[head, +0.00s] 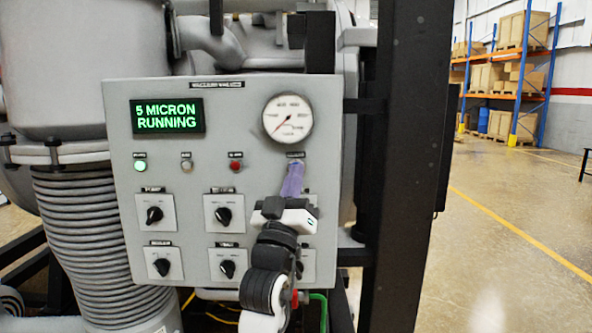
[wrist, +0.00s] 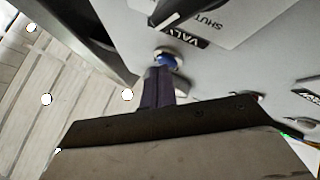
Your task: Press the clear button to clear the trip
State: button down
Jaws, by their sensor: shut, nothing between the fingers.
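A grey control panel (head: 125,235) faces me in the head view. Its display (head: 167,116) reads "5 MICRON RUNNING" in green. A blue button (wrist: 168,58) in a pale metal ring shows in the wrist view, just beyond my fingertips. In the head view my fingers cover that spot, below a small dark label (head: 295,154) under the gauge. My gripper (head: 297,165) is shut and empty, its fingers pointing at the panel. The closed fingertips (wrist: 158,70) overlap the button's near edge in the wrist view; I cannot tell if they touch it.
A round dial gauge (head: 287,117) sits above my gripper. A lit green lamp (head: 140,166), a dull lamp (head: 186,166) and a red one (head: 235,166) form a row. Several black rotary knobs (head: 154,215) lie below. A dark post (head: 405,170) stands close on the right.

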jog(key=shift+s, duration=0.75)
jog(key=shift+s, duration=2.5)
